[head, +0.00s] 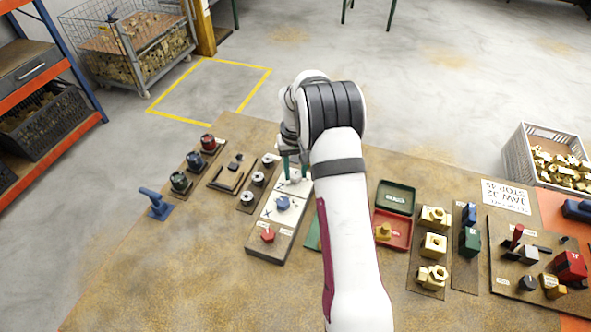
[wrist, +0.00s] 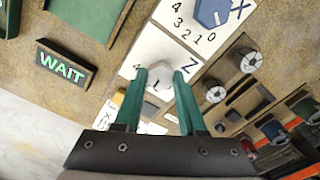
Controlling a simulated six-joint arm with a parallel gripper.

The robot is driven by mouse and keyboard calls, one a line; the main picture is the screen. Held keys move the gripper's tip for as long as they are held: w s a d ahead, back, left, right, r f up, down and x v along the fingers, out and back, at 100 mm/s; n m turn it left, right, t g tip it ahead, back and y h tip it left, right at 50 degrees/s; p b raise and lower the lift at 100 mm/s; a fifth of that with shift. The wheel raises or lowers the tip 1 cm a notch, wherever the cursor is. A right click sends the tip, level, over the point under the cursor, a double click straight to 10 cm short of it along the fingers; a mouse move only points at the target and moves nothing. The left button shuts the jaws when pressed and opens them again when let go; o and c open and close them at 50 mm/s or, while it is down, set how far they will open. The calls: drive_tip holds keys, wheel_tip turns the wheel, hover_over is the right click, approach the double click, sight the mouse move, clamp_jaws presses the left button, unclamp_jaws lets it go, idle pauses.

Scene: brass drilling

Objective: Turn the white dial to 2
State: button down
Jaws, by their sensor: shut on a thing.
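The white dial (wrist: 158,80) sits on a white label plate marked Z in the wrist view. My gripper (wrist: 159,73) is shut on it, with one green finger on each side. The fingers cover most of the scale; a 4 shows beside the left finger, and I cannot tell which number the dial points to. In the head view my gripper (head: 293,172) is at the far end of the dial panel (head: 268,220), and the white dial is largely hidden by the gripper and arm. The blue dial (head: 283,203), marked X, and the red dial (head: 267,235) stand nearer on the same panel.
Knobs on a board (head: 247,197) stand close left of the panel. Several dark, blue and red parts (head: 194,160) lie farther left. A green tray (head: 396,197) and a red tray (head: 392,230) stand right of my arm. A WAIT sign (wrist: 66,62) shows in the wrist view.

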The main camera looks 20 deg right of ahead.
sight(295, 175)
drive_tip(key=shift+c, duration=2.4)
unclamp_jaws()
wheel_tip(295, 175, up, 16)
